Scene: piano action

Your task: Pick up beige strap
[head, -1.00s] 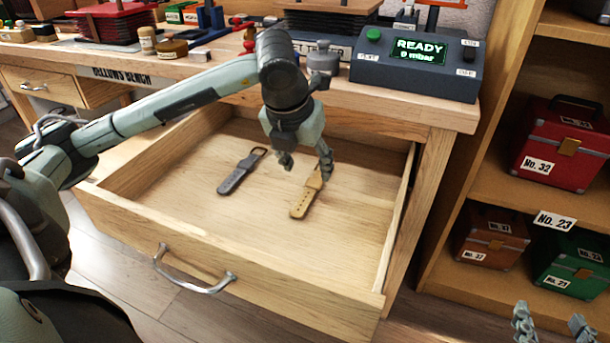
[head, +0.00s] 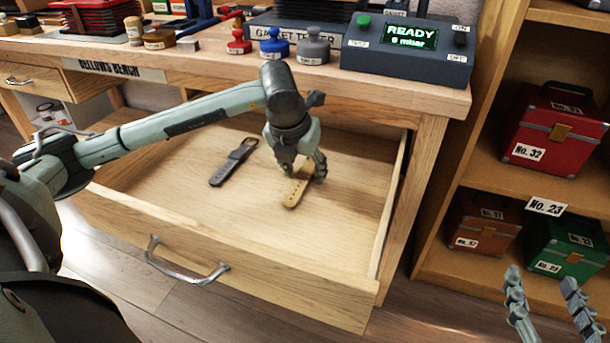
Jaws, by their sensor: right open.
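The beige strap (head: 294,194) lies in the open drawer, right of its middle. My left gripper (head: 303,172) points down at the far end of the strap, with its fingers around or just above that end. The fingers hide that end, and I cannot tell whether they grip it. My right gripper (head: 541,282) is open and empty at the lower right, in front of the shelf and far from the strap.
A dark strap (head: 233,163) lies left of the beige one in the drawer (head: 190,220). The bench edge overhangs the drawer's back. Red, blue and grey weights stand beside the control box (head: 408,50). A shelf with several cases (head: 557,132) stands at right.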

